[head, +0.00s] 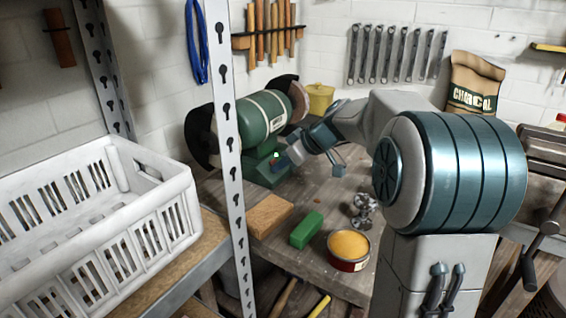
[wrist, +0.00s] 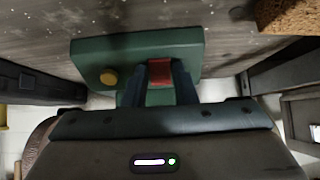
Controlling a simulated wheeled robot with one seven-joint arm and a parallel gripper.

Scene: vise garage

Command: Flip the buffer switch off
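The buffer is a green bench machine (head: 262,118) with dark guards, standing at the back left of the workbench in the head view. Its green base (wrist: 190,48) fills the upper middle of the wrist view. A red switch (wrist: 160,72) and a round yellow button (wrist: 109,78) sit on the base. My gripper (head: 318,143) is at the front of the buffer base. In the wrist view my gripper (wrist: 160,80) has two dark fingers, apart, on either side of the red switch. I cannot tell whether they touch it.
A brown block (head: 270,215), a green block (head: 306,229), a metal part (head: 364,209) and an orange-topped tin (head: 348,247) lie on the workbench (head: 225,190). A metal shelf post (head: 229,150) and white crate (head: 110,215) stand at left. A yellow pot (head: 320,99) is behind the buffer.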

